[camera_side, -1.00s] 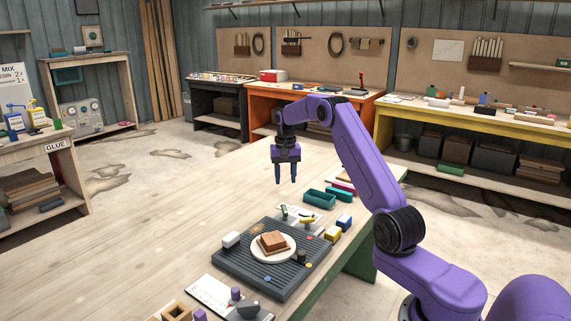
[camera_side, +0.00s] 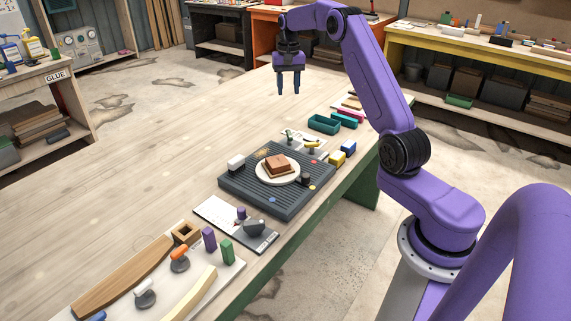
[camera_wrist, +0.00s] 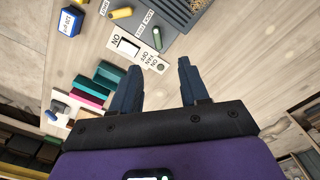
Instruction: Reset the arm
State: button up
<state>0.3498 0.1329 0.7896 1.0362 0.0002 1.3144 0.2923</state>
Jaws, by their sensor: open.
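My gripper (camera_side: 288,90) hangs over the far part of the wooden table (camera_side: 190,130), fingers pointing down. It is open and empty; in the wrist view its two dark fingers (camera_wrist: 158,85) stand apart with only bare table between them. My purple arm reaches from the right side of the side view, over the table. No object touches the fingers.
A dark ribbed board (camera_side: 235,183) with a white disc (camera_side: 260,176) and brown block (camera_side: 278,165) lies mid-table. Teal trays (camera_side: 324,124) lie near the right edge. A curved wooden piece (camera_side: 125,275) lies at the front. The table's left side is clear.

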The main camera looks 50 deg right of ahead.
jog(key=a+r+n, duration=0.2)
jog(key=a+n, duration=0.1)
jog(key=a, duration=0.7)
jog(key=s+a+r+n, duration=0.1)
jog(key=s+a+n, duration=0.4)
jog(key=a, duration=0.5)
jog(key=s+a+r+n, duration=0.1)
jog(key=s+a+n, duration=0.2)
jog(key=s+a, duration=0.55)
jog(key=s+a+f+n, duration=0.1)
jog(key=s+n, duration=0.4)
jog(key=s, duration=0.8)
jog(key=s+a+f+n, duration=0.2)
jog(key=s+n, duration=0.3)
jog(key=s, duration=0.8)
jog(key=shift+s+a+f, duration=0.2)
jog(key=shift+a+f, duration=0.05)
jog(key=shift+a, duration=0.4)
jog(key=shift+w, duration=0.15)
